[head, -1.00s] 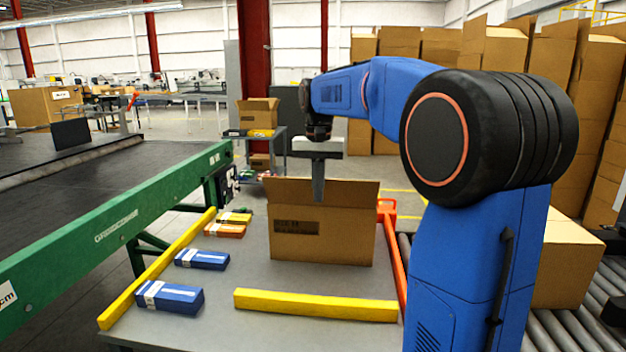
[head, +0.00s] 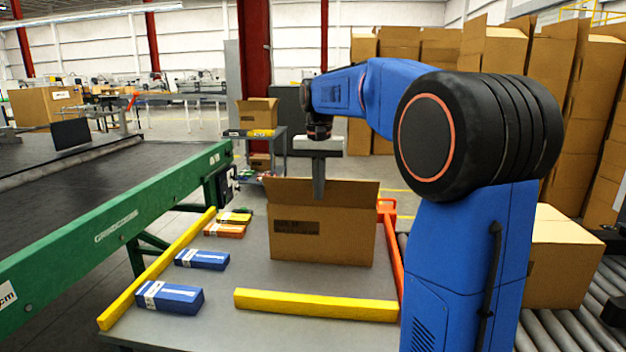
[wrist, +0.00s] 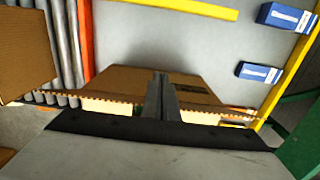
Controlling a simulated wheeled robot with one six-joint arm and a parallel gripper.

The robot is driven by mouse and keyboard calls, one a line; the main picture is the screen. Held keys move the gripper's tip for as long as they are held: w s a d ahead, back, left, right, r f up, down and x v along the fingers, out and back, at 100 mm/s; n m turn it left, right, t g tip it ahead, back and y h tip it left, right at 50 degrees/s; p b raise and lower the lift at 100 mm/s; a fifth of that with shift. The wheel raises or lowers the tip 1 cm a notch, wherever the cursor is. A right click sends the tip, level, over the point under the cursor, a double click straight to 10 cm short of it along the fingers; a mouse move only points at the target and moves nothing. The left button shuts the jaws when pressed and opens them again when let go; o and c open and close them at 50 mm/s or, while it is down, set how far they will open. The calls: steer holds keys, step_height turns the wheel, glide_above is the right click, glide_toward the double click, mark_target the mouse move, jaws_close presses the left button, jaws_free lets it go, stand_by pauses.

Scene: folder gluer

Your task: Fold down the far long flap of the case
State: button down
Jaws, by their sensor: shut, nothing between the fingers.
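The case (head: 322,237) is an open brown carton standing upright on the grey table. I cannot tell whether the fingers touch the flap. The case's inside is hidden.
A yellow bar (head: 315,304) lies in front of the case, another (head: 160,268) along the table's left edge. Blue boxes (head: 170,297) lie at left. An orange rail (head: 392,245) runs at right, beside a roller conveyor (head: 560,330) with a carton (head: 560,262). A green-framed conveyor (head: 110,235) stands left.

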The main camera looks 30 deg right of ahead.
steer(key=shift+w+d+r, duration=0.1)
steer(key=shift+w+d, duration=0.5)
steer(key=shift+w, duration=0.3)
steer(key=shift+w+d+f, duration=0.1)
steer(key=shift+w+d, duration=0.5)
steer(key=shift+w, duration=0.25)
steer(key=shift+w+d+r, duration=0.1)
steer(key=shift+w+d, duration=0.5)
steer(key=shift+w, duration=0.3)
steer(key=shift+w+d, duration=0.45)
steer(key=shift+w, duration=0.2)
steer(key=shift+w+d, duration=0.4)
steer(key=shift+w, duration=0.25)
steer(key=shift+w+d+f, duration=0.3)
steer(key=shift+w+d, duration=0.05)
steer(key=shift+w, duration=0.15)
steer(key=shift+w+d+f, duration=0.25)
steer(key=shift+w+d, duration=0.1)
steer(key=shift+w, duration=0.15)
steer(key=shift+w+d+f, duration=0.6)
steer(key=shift+w+f, duration=0.25)
steer(key=shift+w, duration=0.05)
